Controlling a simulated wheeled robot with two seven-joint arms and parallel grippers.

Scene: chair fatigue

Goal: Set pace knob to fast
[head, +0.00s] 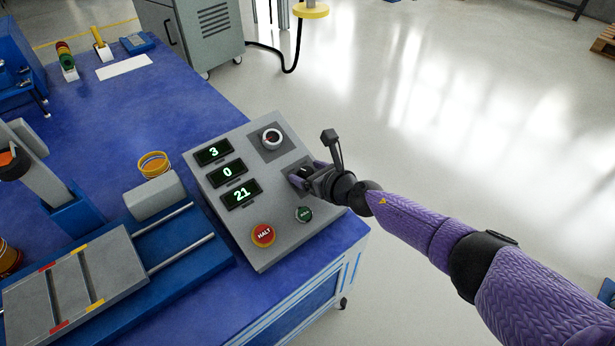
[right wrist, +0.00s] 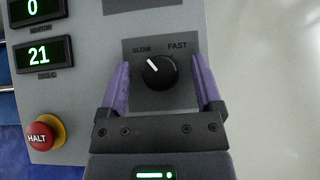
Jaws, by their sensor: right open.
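The pace knob (right wrist: 160,73) is a round black knob with a white pointer line, on a dark plate marked SLOW at left and FAST at right. In the right wrist view its pointer is tilted to the upper left, toward SLOW. My right gripper (right wrist: 160,82) is open, with one purple finger on each side of the knob and a visible gap on both sides. In the head view my right gripper (head: 298,174) is over the right side of the grey control panel (head: 233,232) and hides the knob. My left gripper is not in view.
The panel also has three green displays (head: 228,172), a dial (head: 271,138) at the top, a red HALT button (head: 262,234) and a green button (head: 304,214). The panel sits on a blue table (head: 120,115) beside a grey and blue machine (head: 80,285). Open floor lies right.

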